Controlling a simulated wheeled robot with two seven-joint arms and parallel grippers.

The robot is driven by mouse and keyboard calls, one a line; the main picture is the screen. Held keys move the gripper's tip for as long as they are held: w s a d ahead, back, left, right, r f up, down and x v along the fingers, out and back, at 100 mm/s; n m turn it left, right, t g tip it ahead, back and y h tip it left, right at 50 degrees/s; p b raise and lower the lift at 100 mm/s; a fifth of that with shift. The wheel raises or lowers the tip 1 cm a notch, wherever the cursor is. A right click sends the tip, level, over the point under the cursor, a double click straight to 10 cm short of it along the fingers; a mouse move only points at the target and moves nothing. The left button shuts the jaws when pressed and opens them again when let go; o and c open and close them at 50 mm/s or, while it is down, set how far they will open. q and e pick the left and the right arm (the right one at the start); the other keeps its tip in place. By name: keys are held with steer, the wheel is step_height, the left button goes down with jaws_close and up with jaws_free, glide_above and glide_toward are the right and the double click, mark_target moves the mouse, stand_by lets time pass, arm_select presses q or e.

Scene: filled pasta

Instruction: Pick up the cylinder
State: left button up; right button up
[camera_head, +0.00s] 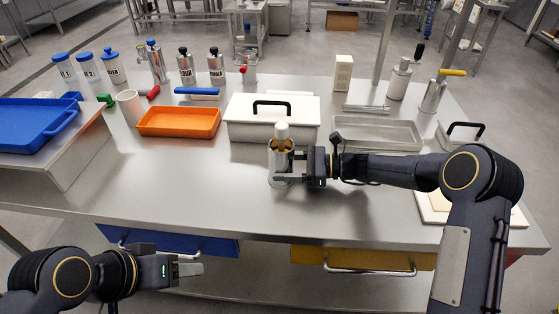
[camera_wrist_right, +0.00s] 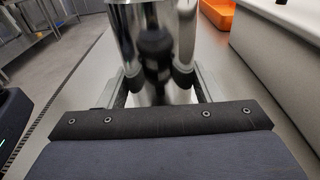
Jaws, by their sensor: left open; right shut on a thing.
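A shiny metal cylinder (camera_head: 281,150) with a pale rounded top stands upright on the steel table, in front of the white lidded box. It also fills the middle of the right wrist view (camera_wrist_right: 155,45). My right gripper (camera_head: 288,168) comes in from the right and is shut on the cylinder, one finger on each side. The cylinder's base looks at or close to the table top; I cannot tell if there is a gap. My left gripper (camera_head: 190,270) is open and empty, low in front of the table near the blue drawer.
The white box (camera_head: 245,130) with a black handle is just behind the cylinder. An orange tray (camera_head: 180,122) lies to its left, a metal tray (camera_head: 378,134) to its right. Several canisters and bottles line the back. Bare steel table (camera_head: 190,185) lies left of the cylinder.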

mark_target(286, 149)
steer(key=shift+r, duration=0.2)
steer(key=shift+r+p, duration=2.4)
steer(key=shift+r, duration=0.5)
